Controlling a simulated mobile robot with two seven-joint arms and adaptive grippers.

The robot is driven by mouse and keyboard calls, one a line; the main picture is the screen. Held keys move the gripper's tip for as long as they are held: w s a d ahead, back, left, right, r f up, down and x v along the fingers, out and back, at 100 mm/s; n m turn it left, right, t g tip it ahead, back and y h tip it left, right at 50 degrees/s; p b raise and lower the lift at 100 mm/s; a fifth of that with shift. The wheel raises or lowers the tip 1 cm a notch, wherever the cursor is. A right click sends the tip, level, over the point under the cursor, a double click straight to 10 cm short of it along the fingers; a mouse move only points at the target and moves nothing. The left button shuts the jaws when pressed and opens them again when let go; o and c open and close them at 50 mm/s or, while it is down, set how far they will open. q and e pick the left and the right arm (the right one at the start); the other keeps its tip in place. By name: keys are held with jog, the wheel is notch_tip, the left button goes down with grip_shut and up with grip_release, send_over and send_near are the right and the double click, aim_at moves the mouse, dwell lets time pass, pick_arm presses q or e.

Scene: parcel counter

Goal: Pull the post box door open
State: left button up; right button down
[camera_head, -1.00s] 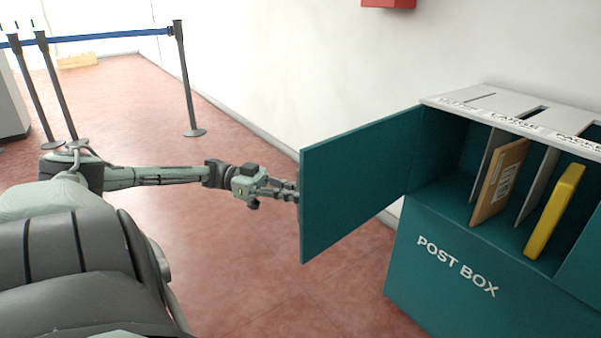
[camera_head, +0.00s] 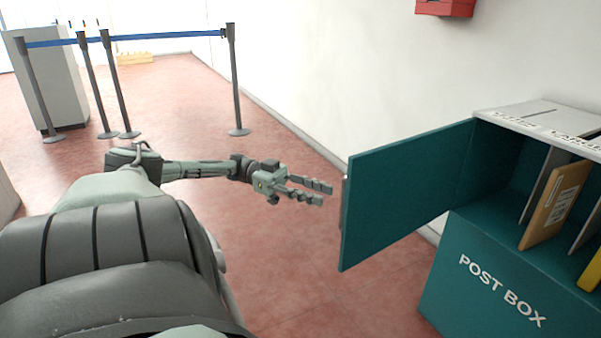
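The teal post box (camera_head: 480,275) stands at the right with white lettering on its front. Its door (camera_head: 400,195) is swung wide open to the left, showing the compartments inside. A handle (camera_head: 344,205) shows at the door's free edge. My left gripper (camera_head: 326,194) is just left of that edge, with its fingers apart and nothing between them. A small gap shows between the fingertips and the door. My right gripper is not in view.
A brown parcel (camera_head: 553,207) and a yellow parcel (camera_head: 591,274) stand between dividers inside the box. A red box (camera_head: 445,7) hangs on the wall. Barrier posts with a blue belt (camera_head: 160,36) stand at the back left. The red floor between is clear.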

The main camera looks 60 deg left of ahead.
pick_arm(q)
jog(key=shift+v, duration=2.7)
